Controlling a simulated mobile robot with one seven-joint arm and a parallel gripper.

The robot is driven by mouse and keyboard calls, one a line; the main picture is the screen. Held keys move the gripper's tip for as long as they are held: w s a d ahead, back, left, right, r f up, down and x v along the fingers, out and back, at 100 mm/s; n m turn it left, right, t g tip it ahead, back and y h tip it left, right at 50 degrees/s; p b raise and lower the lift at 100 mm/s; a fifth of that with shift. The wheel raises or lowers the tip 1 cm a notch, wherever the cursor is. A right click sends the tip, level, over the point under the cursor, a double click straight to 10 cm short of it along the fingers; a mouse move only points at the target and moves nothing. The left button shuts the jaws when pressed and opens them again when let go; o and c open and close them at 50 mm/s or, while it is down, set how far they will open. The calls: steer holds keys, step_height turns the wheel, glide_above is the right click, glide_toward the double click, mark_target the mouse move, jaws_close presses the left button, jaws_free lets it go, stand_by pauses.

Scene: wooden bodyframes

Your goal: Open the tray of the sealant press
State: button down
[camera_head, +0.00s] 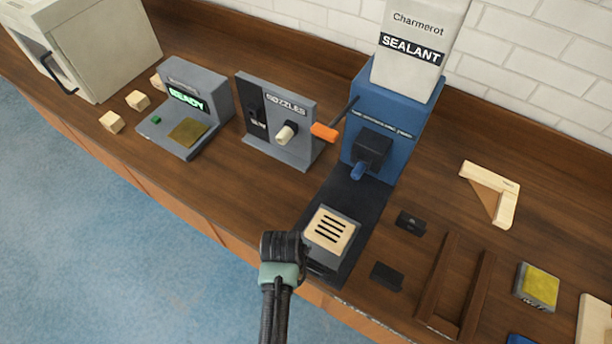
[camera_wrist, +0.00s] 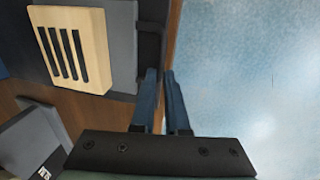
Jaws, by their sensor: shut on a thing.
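The sealant press (camera_head: 385,115) is a blue machine with a white sealant container (camera_head: 420,45) on top and an orange-tipped lever (camera_head: 323,131) at its left. Its grey tray (camera_head: 347,213) sits forward of the nozzle, at the front end of a dark base. A light wooden block (camera_head: 331,230) with dark slots lies on the tray and also shows in the wrist view (camera_wrist: 72,48). My gripper (camera_wrist: 161,72) is shut on the tray's dark handle (camera_wrist: 150,42). In the head view, my wrist hides most of the handle.
The nozzles stand (camera_head: 275,120) and a grey READY machine (camera_head: 187,105) are at the left. Two small black blocks (camera_head: 410,222), a brown wooden frame (camera_head: 457,287) and a yellow-topped box (camera_head: 538,286) lie at the right. The counter's front edge is close to my gripper, with open floor beyond.

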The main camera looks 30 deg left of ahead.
steer(key=shift+s+r, duration=0.2)
steer(key=shift+w+f, duration=0.15)
steer(key=c, duration=1.2)
jaws_free()
step_height(320, 180, up, 13)
steer(key=s+b, duration=0.1)
steer(key=s, duration=0.1)
steer(key=shift+s+f, duration=0.15)
steer(key=shift+s, duration=0.1)
